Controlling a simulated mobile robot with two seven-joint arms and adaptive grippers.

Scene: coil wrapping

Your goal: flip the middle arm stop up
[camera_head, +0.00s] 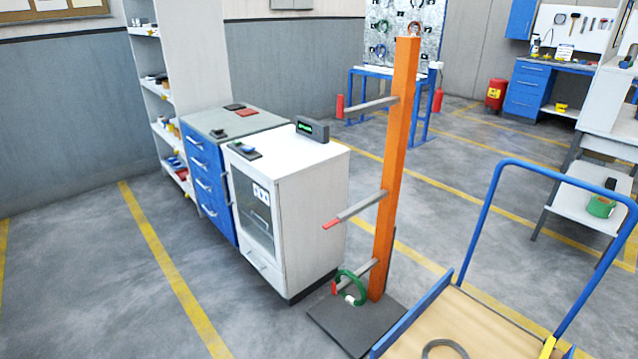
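An orange post (393,170) stands upright on a dark base plate (352,322) and carries three grey arms pointing left. The middle arm (362,207) ends in a red stop (332,224) that lies flat, in line with the arm. The top arm (371,108) has its red stop (340,106) standing upright. The bottom arm (358,273) also has an upright red stop (334,288); a green coil (362,291) hangs around this arm. The middle arm carries no coil. Neither of my grippers is in view.
A white cabinet (315,190) stands close behind and left of the post, with a small display (311,128) on top. A trolley with a blue handle (487,215) and a grey ring (445,349) on its deck stands at the front right. Floor at the left is clear.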

